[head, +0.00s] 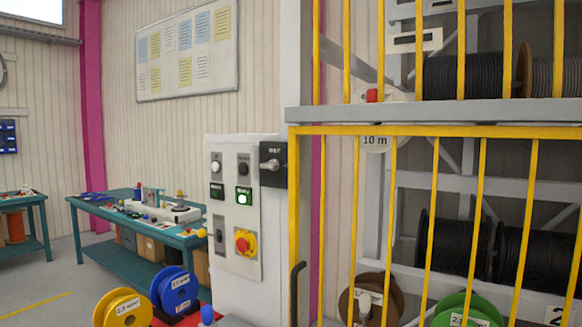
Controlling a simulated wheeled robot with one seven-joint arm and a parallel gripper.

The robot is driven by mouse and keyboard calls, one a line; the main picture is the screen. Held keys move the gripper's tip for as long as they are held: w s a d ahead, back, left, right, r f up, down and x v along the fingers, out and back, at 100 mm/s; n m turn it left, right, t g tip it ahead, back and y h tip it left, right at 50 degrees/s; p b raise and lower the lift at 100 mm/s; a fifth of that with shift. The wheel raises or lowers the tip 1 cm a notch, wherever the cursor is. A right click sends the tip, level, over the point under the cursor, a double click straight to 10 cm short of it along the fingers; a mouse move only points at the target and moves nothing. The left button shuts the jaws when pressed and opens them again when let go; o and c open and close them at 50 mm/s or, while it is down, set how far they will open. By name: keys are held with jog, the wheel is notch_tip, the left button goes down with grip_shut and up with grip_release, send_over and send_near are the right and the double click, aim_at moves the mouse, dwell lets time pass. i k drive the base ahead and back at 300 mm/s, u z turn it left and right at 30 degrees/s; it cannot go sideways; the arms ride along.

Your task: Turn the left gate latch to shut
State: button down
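The gate latch (272,164) is a black plate with a light grey turning handle and a small label on top that I cannot read clearly. It sits at the upper right corner of the white control cabinet (268,285), right beside the yellow gate frame. Its handle lies about level, with its end to the left. The yellow barred gate (390,131) stands across the reel rack, its left upright against the cabinet. A black pull handle (297,290) is on that upright. My gripper is not in this view.
A yellow reel (122,308) and a blue reel (175,291) stand low at left. A teal workbench (120,228) is behind them.

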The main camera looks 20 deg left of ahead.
aim_at(273, 165)
jog(key=z, duration=0.15)
jog(key=k, duration=0.45)
jog(key=u, duration=0.85)
jog(key=i, duration=0.9)
jog(key=z, duration=0.55)
